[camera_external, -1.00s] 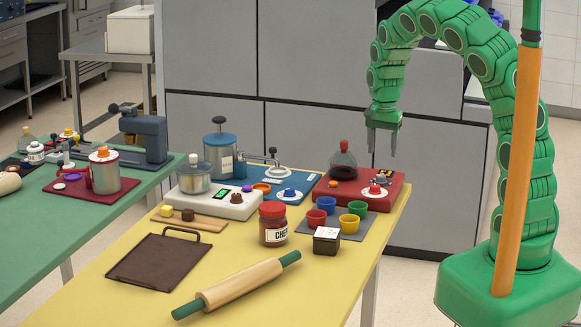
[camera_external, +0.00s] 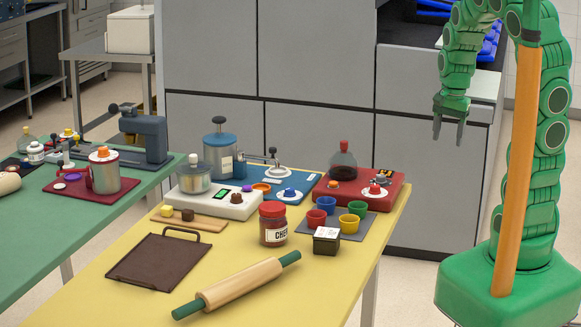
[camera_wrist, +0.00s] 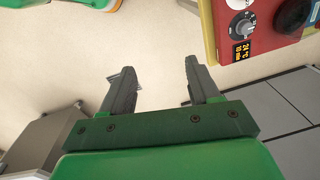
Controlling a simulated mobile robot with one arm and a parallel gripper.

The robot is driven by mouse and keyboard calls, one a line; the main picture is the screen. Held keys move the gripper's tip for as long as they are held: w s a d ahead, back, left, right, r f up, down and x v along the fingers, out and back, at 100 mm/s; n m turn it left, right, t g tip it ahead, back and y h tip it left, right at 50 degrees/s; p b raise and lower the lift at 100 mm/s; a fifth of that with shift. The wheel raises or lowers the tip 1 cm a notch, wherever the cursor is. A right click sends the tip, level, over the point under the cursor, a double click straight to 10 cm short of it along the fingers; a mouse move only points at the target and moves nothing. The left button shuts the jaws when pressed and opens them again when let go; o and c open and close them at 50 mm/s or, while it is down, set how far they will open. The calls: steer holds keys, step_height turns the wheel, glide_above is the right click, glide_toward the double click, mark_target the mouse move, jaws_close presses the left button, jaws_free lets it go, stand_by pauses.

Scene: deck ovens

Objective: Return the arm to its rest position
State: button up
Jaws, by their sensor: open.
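My green arm stands at the right of the external view, curled over at the top, with my gripper (camera_external: 449,125) hanging downward. The gripper is off to the right of the yellow table, in front of the grey cabinets and clear of everything. In the wrist view the two grey fingers of my gripper (camera_wrist: 160,90) are spread apart. Nothing is between them but pale floor.
The yellow table (camera_external: 120,305) holds a red unit with a flask (camera_external: 395,188), several coloured cups, a jar (camera_external: 272,224) and a rolling pin (camera_external: 240,285). A green table (camera_external: 30,270) stands at left. Grey cabinets (camera_external: 420,190) stand behind my arm. Floor between yellow table and my base is free.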

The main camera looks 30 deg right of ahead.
steer(key=s+a+r+n+g, duration=0.1)
steer(key=s+n, duration=0.4)
steer(key=s, duration=0.5)
steer(key=s+a+r+n+g, duration=0.1)
steer(key=s+n, duration=0.4)
steer(key=s, duration=0.6)
step_height(320, 180, up, 2)
steer(key=shift+a+r+n+g, duration=0.1)
steer(key=shift+a+n+g, duration=0.25)
steer(key=shift+a, duration=0.3)
steer(key=shift+w, duration=0.15)
